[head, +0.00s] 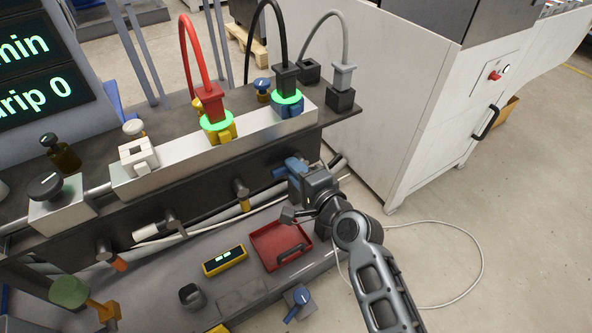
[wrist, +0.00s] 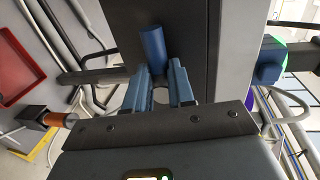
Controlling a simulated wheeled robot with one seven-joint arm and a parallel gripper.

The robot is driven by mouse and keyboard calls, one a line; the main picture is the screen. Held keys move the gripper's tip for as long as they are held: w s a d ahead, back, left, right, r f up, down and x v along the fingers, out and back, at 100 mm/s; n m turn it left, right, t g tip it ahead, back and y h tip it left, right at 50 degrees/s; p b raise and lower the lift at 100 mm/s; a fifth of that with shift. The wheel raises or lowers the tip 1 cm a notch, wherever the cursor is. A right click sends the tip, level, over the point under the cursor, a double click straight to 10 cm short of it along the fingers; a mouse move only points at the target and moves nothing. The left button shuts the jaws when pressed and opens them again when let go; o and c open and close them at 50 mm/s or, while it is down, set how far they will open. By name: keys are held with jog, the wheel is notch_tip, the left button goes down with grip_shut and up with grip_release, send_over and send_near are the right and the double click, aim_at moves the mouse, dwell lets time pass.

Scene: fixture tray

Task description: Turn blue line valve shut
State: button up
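The blue valve handle (wrist: 153,42) shows in the wrist view as a blue cylinder in front of a dark panel. My gripper (wrist: 160,72) has its two blue-grey fingers apart, one on each side of the near end of the handle. I cannot tell whether they touch it. In the head view, my gripper (head: 284,172) is at the bench front, below the blue socket (head: 288,108) with a green ring and black plug. Blue parts show at the fingertips there. The arm's end hides most of the valve.
A brown-yellow handle (head: 241,195), a white handle (head: 150,231) and an orange handle (head: 112,261) stick out along the bench front to the left. Pipes run below. A red tray (head: 270,247) and a yellow meter (head: 225,260) lie on the lower shelf.

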jog(key=o, duration=0.4)
jog(key=shift+o, duration=0.2)
jog(key=v, duration=0.7)
jog(key=shift+s+d, duration=0.25)
jog(key=shift+s, duration=0.05)
jog(key=s+d+n+h+p, duration=0.1)
jog(key=s+d+h, duration=0.1)
jog(key=s+d, duration=0.45)
jog(key=s+d+n+t+h+p, duration=0.1)
jog(key=s+d+n+h, duration=0.15)
jog(key=s, duration=0.65)
jog(key=s+d+n+h+p, duration=0.1)
jog(key=s+d+h+p, duration=0.1)
jog(key=s+d, duration=0.4)
jog(key=s+d+r+n+h+p, duration=0.1)
jog(key=s+d+r+n, duration=0.1)
jog(key=s+r, duration=0.6)
jog(key=s+d+r+n+h+p, duration=0.1)
jog(key=s+d+r+n, duration=0.1)
jog(key=s+r+n, duration=0.3)
jog(key=s+r, duration=0.3)
jog(key=s, duration=0.2)
jog(key=shift+s+d+r+t, duration=0.15)
jog(key=shift+s+d+t, duration=0.05)
jog(key=shift+s+t, duration=0.2)
